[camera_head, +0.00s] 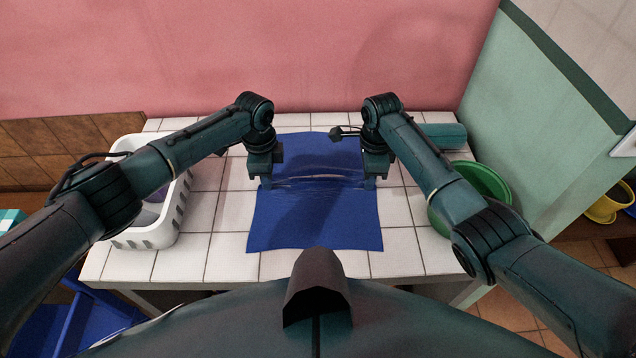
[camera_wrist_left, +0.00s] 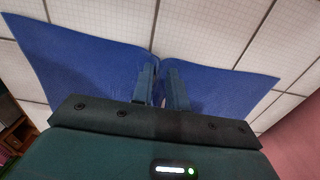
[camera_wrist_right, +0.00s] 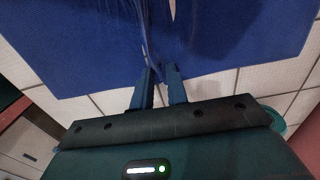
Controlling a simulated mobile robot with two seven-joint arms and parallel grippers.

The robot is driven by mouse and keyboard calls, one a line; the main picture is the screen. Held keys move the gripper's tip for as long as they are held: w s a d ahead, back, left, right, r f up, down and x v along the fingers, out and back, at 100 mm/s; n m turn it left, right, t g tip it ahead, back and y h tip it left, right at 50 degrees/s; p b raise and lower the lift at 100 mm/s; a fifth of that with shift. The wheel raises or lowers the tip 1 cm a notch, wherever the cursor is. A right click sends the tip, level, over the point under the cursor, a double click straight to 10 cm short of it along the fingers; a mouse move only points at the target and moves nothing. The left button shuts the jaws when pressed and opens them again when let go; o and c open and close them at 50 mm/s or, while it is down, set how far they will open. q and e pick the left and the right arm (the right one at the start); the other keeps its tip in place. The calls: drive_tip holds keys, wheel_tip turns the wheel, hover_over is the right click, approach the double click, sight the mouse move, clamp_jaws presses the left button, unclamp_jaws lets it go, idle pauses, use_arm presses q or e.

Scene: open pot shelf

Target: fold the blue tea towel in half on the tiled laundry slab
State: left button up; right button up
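The blue tea towel (camera_head: 314,222) lies spread on the white tiled slab (camera_head: 408,242). A raised crease runs across its middle between my two grippers, with a pale sliver showing along it. My left gripper (camera_head: 265,185) points down at the towel's left edge, shut on the cloth at one end of the crease; the cloth runs between its fingers in the left wrist view (camera_wrist_left: 160,72). My right gripper (camera_head: 370,185) is likewise shut on the right edge, with bunched cloth between its fingers in the right wrist view (camera_wrist_right: 161,72). The fingertips are partly hidden in the head view.
A white basket (camera_head: 150,236) with cloth inside stands at the slab's left. A green bowl (camera_head: 484,180) and a teal rolled or boxy item (camera_head: 445,135) are at the right. A small dark item (camera_head: 338,133) shows near the towel's far edge. Bare tiles lie in front.

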use_arm(q)
drive_tip(key=shift+a+f, duration=0.1)
clamp_jaws()
use_arm(e)
drive_tip(key=shift+d+f, duration=0.1)
clamp_jaws()
